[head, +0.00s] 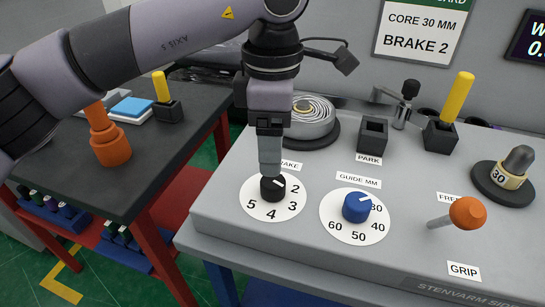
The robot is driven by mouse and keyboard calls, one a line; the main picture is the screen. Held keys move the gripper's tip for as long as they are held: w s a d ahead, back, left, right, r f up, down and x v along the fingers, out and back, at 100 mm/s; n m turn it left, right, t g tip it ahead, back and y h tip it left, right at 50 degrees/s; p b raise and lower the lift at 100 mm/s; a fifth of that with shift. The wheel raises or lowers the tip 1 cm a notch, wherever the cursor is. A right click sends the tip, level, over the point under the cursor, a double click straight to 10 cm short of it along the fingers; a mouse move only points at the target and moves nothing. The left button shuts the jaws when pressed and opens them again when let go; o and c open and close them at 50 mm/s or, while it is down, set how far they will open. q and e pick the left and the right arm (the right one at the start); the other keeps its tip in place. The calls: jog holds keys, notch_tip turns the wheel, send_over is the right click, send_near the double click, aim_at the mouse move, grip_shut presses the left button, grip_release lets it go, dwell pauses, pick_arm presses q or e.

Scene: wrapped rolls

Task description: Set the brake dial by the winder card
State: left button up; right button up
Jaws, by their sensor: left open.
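The black brake dial (272,190) sits on a white number disc (256,210) at the front left of the grey bench top. The numbers 2, 3, 4 and 5 show; the top of the disc is hidden by my gripper. The dial's white mark shows on its upper right side, but its exact setting is hard to read. My left gripper (270,172) points straight down with its fingertips at the top of the dial; I cannot tell whether they touch it. The winder card (419,32) on the back wall reads "CORE 30 MM" and "BRAKE 2". My right gripper is not in view.
A blue guide dial (357,207) is just right, its mark near 30. An orange-knobbed grip lever (467,213) stands at the front right. Behind are a metal coil (313,117), a black park socket (372,135) and a yellow handle (457,98). A dark side table (150,150) is left.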

aim_at(273, 180)
pick_arm(q)
jog(key=shift+s+f, duration=0.2)
jog(key=shift+f, duration=3.3)
jog(key=c, duration=1.1)
